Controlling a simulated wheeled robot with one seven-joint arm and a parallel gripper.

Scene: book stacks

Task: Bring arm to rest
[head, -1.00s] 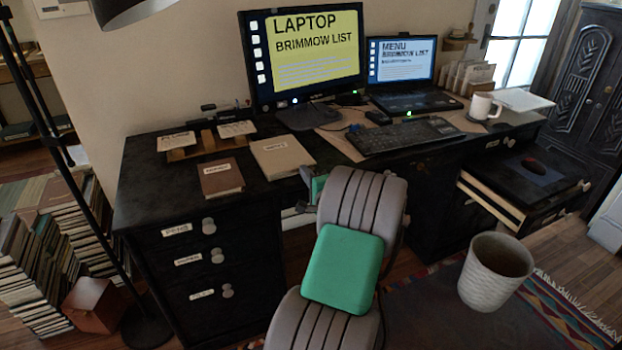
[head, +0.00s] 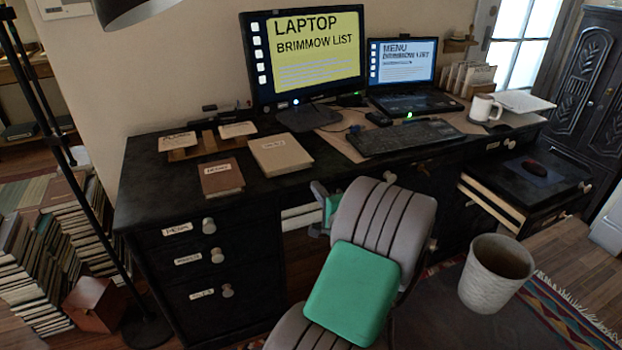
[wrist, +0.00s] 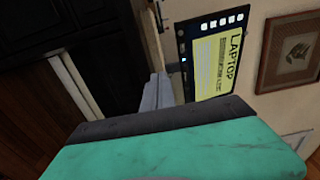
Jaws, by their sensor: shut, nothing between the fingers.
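My arm, grey and ribbed with a green pad, rises in front of the desk in the head view, folded upward. My gripper shows in the wrist view (wrist: 158,90) as narrow grey fingers past the green and dark wrist housing. The fingers are together and nothing is seen held. In the head view a small green and grey part of the arm's end shows left of the upper link, at the desk's front; the rest is hidden behind that link.
The black desk (head: 140,190) carries a monitor (head: 305,60), a laptop (head: 400,65), a keyboard (head: 405,137), books and a mug (head: 484,107). A drawer (head: 490,205) is open at right. A bin (head: 485,290) stands right of my arm; a lamp pole (head: 75,170) and book stacks (head: 35,265) stand left.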

